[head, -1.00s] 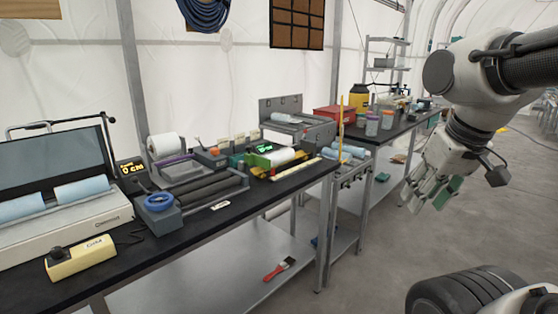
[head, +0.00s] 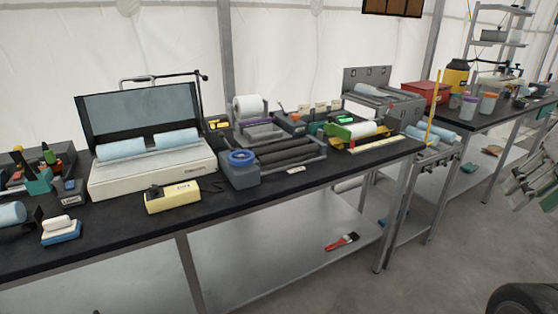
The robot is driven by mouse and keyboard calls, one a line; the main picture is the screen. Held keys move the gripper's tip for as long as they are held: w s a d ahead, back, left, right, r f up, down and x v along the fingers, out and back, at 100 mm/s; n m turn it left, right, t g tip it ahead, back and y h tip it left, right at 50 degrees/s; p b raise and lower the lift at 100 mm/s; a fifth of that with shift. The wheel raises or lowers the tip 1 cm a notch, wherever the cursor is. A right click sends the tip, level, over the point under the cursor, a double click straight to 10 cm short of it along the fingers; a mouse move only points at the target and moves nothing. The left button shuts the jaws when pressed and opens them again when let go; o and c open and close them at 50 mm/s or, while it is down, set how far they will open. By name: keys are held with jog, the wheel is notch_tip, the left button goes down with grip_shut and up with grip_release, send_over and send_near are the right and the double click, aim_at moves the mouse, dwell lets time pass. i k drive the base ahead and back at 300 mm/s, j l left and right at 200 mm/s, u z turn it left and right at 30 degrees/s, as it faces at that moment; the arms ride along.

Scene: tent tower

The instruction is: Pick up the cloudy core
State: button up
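Several pale cylindrical cores are in the head view; I cannot tell which is the cloudy one. Two light blue cores, a left one (head: 121,149) and a right one (head: 177,138), lie on the white lidded light box (head: 150,172). A blue core (head: 12,214) lies at the far left bench edge. A whiter core (head: 362,129) lies in a green holder. Another core (head: 373,90) lies on the grey rack unit, and several blue cores (head: 432,134) lie on the cart.
The long black bench (head: 110,225) also carries a yellow device (head: 172,196), a roller unit with a blue ring (head: 241,158) and a paper roll (head: 249,106). A red brush (head: 342,241) lies on the lower shelf. A second bench stands at the right.

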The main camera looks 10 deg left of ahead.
aim_at(367, 128)
jog(key=u, duration=0.3)
jog(key=i+l+u, duration=0.45)
jog(key=l, duration=0.15)
jog(key=l+u, duration=0.25)
jog(key=i+l, duration=0.15)
jog(key=l, duration=0.25)
jog(key=i+l, duration=0.15)
jog(key=l, duration=0.2)
jog(key=i+l+u, duration=0.1)
jog(key=l, duration=0.3)
jog(key=i+l, duration=0.15)
jog(key=l, duration=0.2)
jog(key=i+l, duration=0.15)
jog(key=l, duration=0.25)
jog(key=i+l, duration=0.15)
jog(key=l, duration=0.25)
jog(key=u, duration=0.05)
